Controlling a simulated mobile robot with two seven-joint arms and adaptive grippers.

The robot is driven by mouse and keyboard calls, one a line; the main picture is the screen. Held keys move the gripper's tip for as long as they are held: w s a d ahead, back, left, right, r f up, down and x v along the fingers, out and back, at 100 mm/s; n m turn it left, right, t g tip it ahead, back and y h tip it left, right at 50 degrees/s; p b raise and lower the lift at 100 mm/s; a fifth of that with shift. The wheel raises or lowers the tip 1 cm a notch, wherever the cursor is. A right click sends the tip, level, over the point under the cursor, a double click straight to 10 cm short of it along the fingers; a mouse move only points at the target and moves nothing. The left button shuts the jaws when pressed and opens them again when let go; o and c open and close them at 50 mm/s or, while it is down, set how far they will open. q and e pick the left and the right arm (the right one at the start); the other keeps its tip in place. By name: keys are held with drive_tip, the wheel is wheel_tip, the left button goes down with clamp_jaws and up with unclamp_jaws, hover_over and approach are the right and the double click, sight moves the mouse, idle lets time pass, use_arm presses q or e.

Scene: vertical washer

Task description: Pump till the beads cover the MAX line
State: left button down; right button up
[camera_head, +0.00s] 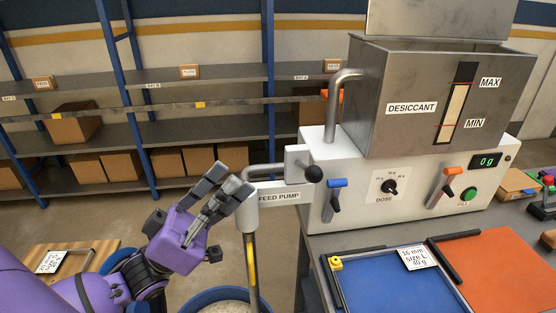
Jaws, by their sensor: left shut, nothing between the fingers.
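The grey metal hopper (385,75), labelled DESICCANT, stands on a white machine at the right. Its sight window (455,107) shows a pale fill with dark above it. The fill's top is close to the MAX mark (489,83) and well above the MIN mark (474,123); I cannot tell whether it covers the MAX line. The feed pump (279,196) juts out from the machine's left, with a black ball knob (313,173) beside it. My left gripper (228,181) is shut and empty at the pump's left end; contact is unclear. My right gripper is out of view.
A blue bucket (190,301) of pale beads stands below the pump, with a yellow-marked tube (250,260) above it. Blue (385,285) and orange (490,268) trays lie before the machine. Shelves with boxes stand behind. A wooden surface (98,255) is at lower left.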

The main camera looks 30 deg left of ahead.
sight(306, 167)
use_arm(q)
drive_tip(key=shift+w+d, duration=0.1)
drive_tip(key=shift+d, duration=0.05)
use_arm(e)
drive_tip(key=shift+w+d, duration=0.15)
use_arm(q)
drive_tip(key=p+x, duration=0.3)
drive_tip(key=x, duration=0.7)
drive_tip(key=f, duration=0.1)
drive_tip(key=d+f, duration=0.1)
drive_tip(key=f, duration=0.1)
drive_tip(key=shift+w+d+f, duration=0.3)
drive_tip(key=shift+d+f, duration=0.05)
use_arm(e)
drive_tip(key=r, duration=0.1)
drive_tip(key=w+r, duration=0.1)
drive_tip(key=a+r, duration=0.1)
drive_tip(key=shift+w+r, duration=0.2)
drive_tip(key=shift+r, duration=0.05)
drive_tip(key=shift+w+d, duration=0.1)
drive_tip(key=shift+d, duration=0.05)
